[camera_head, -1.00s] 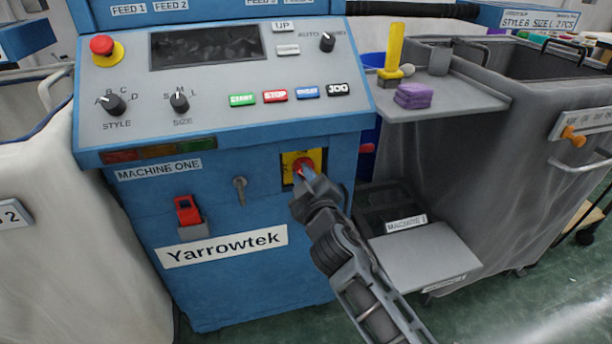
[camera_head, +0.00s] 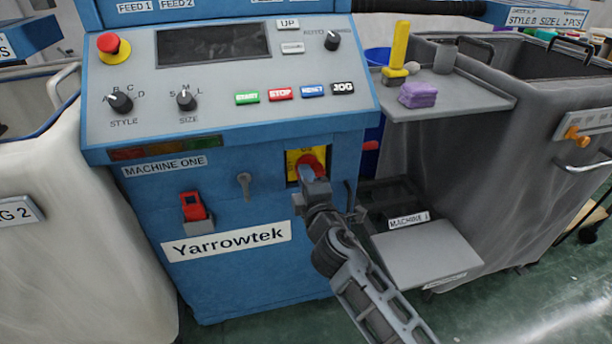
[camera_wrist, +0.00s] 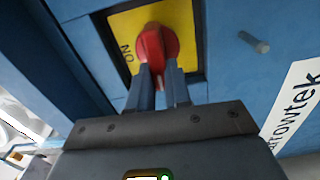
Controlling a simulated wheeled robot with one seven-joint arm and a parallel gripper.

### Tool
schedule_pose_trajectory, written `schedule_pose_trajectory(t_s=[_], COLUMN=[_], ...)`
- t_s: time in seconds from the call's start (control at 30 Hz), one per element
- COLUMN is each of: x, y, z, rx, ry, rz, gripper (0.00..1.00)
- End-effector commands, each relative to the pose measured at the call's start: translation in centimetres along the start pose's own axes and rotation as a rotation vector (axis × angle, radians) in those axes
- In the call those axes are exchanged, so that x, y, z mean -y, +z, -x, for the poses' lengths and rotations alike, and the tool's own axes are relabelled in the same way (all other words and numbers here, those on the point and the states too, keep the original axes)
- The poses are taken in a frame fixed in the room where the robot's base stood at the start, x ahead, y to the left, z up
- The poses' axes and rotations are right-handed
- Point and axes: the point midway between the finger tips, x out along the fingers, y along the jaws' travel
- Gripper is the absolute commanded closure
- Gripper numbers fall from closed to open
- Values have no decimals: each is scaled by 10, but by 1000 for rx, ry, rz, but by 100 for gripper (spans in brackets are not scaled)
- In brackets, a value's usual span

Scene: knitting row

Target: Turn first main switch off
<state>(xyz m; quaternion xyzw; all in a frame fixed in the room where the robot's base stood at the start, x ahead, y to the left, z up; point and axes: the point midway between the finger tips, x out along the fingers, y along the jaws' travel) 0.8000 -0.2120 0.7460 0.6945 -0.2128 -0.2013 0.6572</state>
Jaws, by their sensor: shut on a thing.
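The main switch is a red rotary handle (camera_head: 311,164) on a yellow plate (camera_head: 293,160) in the front of the blue machine labelled MACHINE ONE. My gripper (camera_head: 314,178) is at the switch and shut on the red handle, covering its lower part in the head view. In the wrist view the red handle (camera_wrist: 156,45) sits between the two fingertips (camera_wrist: 158,72). Lettering that reads as ON shows on the plate's left side there; any other marking is hidden.
A red switch cover (camera_head: 193,206) and a small grey lever (camera_head: 245,184) are left of the main switch. A grey bin (camera_head: 520,170) stands on the right.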

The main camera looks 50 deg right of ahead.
Motion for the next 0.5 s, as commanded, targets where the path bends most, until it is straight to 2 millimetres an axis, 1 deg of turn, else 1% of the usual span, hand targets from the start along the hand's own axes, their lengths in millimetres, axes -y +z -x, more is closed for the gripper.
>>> schedule_pose_trajectory(t_s=[0.2, 0.5], x=[2, 2], y=[-1, -1], z=[0, 0], rx=[-2, -2], ry=[-1, -1], rz=[58, 73], gripper=[100, 100])
